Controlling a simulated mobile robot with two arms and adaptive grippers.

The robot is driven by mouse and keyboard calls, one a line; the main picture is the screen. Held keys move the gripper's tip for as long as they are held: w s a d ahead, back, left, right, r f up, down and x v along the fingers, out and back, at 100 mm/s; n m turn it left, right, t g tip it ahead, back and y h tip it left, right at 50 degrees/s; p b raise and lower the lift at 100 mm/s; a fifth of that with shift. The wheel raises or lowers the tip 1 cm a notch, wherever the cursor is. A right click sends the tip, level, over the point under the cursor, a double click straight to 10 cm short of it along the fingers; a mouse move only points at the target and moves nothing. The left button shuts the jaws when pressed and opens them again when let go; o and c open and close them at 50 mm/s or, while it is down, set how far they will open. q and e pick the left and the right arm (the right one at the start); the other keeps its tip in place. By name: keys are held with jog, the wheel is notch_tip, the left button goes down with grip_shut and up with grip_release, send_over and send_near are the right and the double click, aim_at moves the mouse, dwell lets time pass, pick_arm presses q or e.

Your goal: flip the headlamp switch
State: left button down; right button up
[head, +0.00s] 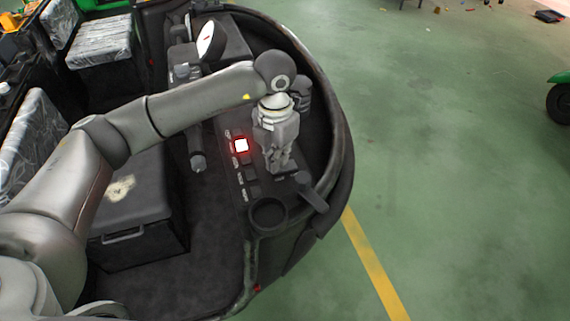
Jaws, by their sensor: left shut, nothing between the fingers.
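A dark switch panel (246,178) with a column of small labelled switches runs along the rickshaw's dashboard. One switch (241,146) glows red and white; the labels are too small to read, so I cannot tell which is the headlamp switch. My left gripper (282,168) points down over the dashboard, just right of the switch column, shut and empty. Its tips are close to the panel; whether they touch is unclear. The gripper hides part of the panel beneath it. My right gripper is not in view.
The handlebar grip (197,162) stands left of the panel. A round cup holder (268,213) and a lever (313,198) lie below the gripper. The curved dashboard rim bounds the right side. A dark seat box (135,205) is at left, beneath my arm.

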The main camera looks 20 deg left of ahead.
pick_arm(q)
jog(key=shift+s+f+b, duration=0.1)
jog(key=shift+f+b, duration=0.2)
jog(key=shift+f, duration=0.05)
jog(key=shift+r, duration=0.15)
jog(key=shift+r+p, duration=0.6)
jog(key=shift+r, duration=0.3)
jog(key=shift+r+p, duration=1.05)
jog(key=shift+r, duration=1.45)
